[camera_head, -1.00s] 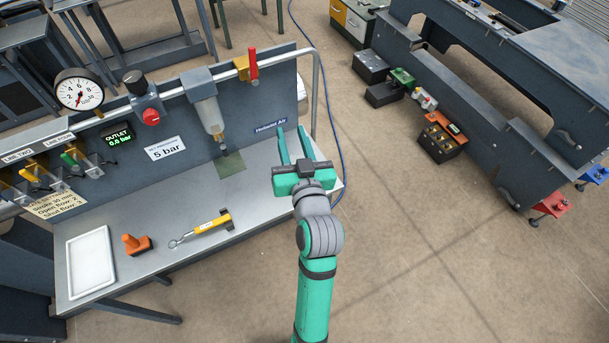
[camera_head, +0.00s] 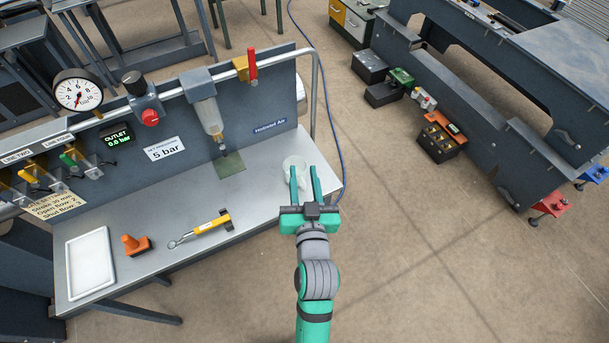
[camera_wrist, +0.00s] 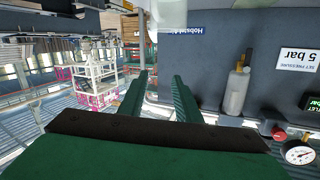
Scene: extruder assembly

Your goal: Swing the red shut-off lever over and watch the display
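The red lever (camera_head: 252,66) stands upright on a yellow-brass valve at the right end of the pipe along the panel top. The outlet display (camera_head: 117,138) glows green on a black box at the panel's left; it seems to read 0.0 bar. In the wrist view the display (camera_wrist: 313,103) is cut off by the right edge. My gripper (camera_head: 303,169) is open and empty over the bench's right end, in front of and below the lever. Its two green fingers also show apart in the wrist view (camera_wrist: 160,77). I cannot make out the lever there.
A filter bowl (camera_head: 208,112) and regulator (camera_head: 145,98) hang from the pipe left of the lever. A round gauge (camera_head: 78,90) sits far left. A yellow tool (camera_head: 212,223) and white tray (camera_head: 90,262) lie on the bench.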

